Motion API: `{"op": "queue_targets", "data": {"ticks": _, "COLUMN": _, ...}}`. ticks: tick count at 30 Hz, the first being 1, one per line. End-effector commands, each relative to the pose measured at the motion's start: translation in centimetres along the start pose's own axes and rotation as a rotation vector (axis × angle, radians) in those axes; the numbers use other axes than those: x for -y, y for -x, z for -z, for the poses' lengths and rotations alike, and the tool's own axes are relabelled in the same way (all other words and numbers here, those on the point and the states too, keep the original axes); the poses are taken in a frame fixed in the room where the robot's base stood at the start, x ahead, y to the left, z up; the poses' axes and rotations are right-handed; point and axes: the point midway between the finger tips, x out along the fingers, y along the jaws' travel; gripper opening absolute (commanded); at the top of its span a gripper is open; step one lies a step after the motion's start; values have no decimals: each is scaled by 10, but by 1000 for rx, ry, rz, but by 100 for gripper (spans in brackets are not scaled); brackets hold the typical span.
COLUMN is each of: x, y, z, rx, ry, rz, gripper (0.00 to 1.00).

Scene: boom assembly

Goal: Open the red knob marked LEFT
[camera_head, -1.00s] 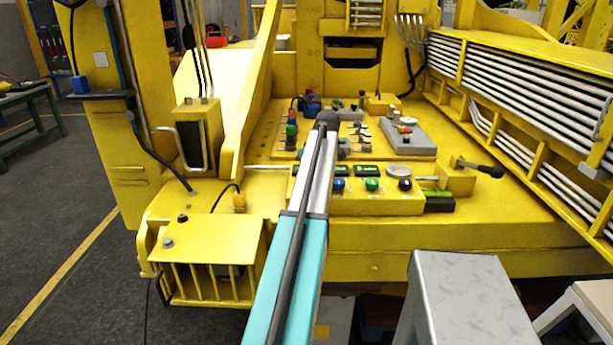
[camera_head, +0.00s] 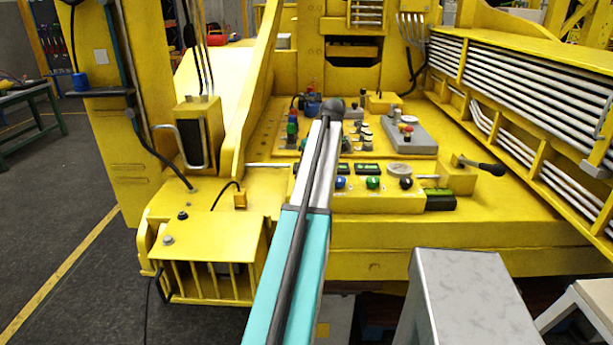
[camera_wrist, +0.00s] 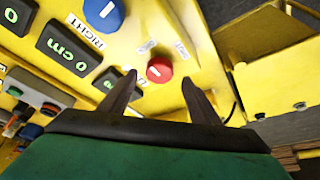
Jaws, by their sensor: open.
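A red knob (camera_wrist: 159,70) with a white pointer line sits on the yellow panel (camera_wrist: 190,20) in the wrist view. Two small white labels lie just above it, too blurred to read. My gripper (camera_wrist: 159,79) is open and empty, with one dark finger on each side of the red knob. Whether the fingers touch it or hover above the panel, I cannot tell. The word LEFT is not readable. In the head view my arm covers this part of the panel, and my fingers do not show.
A blue knob (camera_wrist: 104,14) marked RIGHT and a display reading 0 cm (camera_wrist: 68,46) are to the left in the wrist view. A yellow block (camera_wrist: 268,60) stands to the right. In the head view, a black-handled lever (camera_head: 488,170) sticks out at the panel's right end.

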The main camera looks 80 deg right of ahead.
Motion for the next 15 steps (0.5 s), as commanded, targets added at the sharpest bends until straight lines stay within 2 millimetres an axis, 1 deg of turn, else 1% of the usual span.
{"op": "queue_targets", "data": {"ticks": 15, "x": 0, "y": 74, "z": 1, "rx": -2, "ry": 0, "rz": -1, "gripper": 57}}
